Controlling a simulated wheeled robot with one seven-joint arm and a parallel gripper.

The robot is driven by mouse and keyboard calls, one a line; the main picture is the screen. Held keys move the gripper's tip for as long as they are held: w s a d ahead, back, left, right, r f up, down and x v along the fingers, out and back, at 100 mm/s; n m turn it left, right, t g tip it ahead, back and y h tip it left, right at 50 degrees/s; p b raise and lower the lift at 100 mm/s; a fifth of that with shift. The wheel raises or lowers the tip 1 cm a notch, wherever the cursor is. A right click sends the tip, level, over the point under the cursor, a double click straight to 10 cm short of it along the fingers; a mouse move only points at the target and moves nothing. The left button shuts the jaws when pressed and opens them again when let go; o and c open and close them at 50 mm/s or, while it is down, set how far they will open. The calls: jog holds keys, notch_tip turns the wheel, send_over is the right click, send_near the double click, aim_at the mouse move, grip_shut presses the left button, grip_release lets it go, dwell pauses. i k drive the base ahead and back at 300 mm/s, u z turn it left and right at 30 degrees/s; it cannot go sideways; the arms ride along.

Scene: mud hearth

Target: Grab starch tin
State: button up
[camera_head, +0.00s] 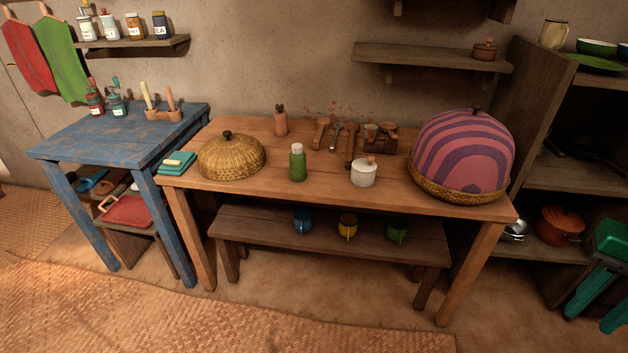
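Several labelled containers stand in a row on the small wall shelf at the upper left. They are a pale one (85,28), a white one (109,27), a brown-orange one (135,27) and a dark blue one (160,26) whose label seems to end in "EA". The other labels are too small to read, so I cannot tell whether one is the starch tin. Two more labelled containers, a red one (95,104) and a teal one (117,104), stand on the blue table. My gripper is not in view.
The wooden table (325,189) holds a woven dome (231,158), green bottle (297,164), white pot (363,174) and striped dome (462,155). A bench (270,230) with three mugs stands beneath. The blue table (135,135) is left. Matting (200,310) in front is clear.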

aim_at(363, 179)
jog(key=u, duration=1.35)
jog(key=k, duration=0.7)
jog(key=z, duration=0.9)
jog(key=i, duration=1)
